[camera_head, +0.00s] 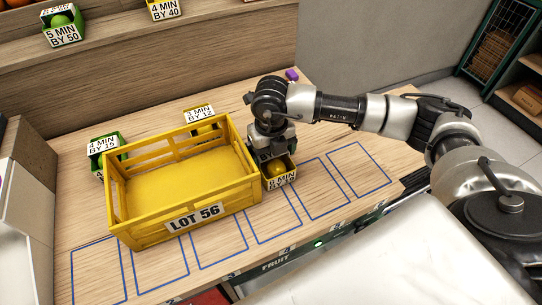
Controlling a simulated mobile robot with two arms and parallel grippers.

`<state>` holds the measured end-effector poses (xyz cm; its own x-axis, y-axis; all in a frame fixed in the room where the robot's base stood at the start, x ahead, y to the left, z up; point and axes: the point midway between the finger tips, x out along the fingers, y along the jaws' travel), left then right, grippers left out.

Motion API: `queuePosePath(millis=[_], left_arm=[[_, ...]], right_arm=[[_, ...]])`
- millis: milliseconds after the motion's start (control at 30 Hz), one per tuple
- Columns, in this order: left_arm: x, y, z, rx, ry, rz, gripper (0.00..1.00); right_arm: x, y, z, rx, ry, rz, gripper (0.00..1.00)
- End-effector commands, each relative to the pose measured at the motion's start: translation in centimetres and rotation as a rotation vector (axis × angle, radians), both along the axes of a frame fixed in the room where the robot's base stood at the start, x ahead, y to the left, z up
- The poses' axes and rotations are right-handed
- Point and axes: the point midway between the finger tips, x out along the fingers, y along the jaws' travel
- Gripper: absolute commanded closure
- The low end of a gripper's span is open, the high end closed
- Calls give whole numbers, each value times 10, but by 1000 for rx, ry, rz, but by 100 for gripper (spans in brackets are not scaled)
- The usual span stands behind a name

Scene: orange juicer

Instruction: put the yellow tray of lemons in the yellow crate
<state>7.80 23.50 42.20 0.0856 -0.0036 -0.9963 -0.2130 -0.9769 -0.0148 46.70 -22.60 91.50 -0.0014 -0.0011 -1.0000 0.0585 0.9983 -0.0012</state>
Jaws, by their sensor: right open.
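The yellow crate (130,221), labelled LOT 56, stands on the wooden counter, and its visible floor is bare. A small tray (265,184) with a white label sits just right of the crate, holding round yellow-orange fruit (276,169). My right gripper (273,157) is open, pointing down over this tray; its fingers and the tray's back are partly hidden, so I cannot tell whether they touch. Another small yellow tray (205,130) with a label stands behind the crate, mostly hidden by it. I cannot make out its contents. My left gripper is not in view.
A green tray (122,144) stands behind the crate's left corner. Blue outlined rectangles mark the counter (325,150), with free room at right. A small purple object (292,75) lies at the back. Labelled trays (62,30) stand on the upper shelf.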

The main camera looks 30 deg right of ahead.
Motion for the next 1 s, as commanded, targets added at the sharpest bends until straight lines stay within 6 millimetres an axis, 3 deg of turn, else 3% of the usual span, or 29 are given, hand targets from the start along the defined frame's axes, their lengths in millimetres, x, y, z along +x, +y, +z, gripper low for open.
queuePosePath(millis=[133,400,700,1000], left_arm=[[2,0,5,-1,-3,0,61],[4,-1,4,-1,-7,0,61],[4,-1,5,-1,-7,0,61],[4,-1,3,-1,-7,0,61]], right_arm=[[0,0,-17,0,1,0,8],[0,0,-22,1,-2,1,8],[1,0,-21,1,-2,1,49],[1,0,-16,2,-3,0,49]])
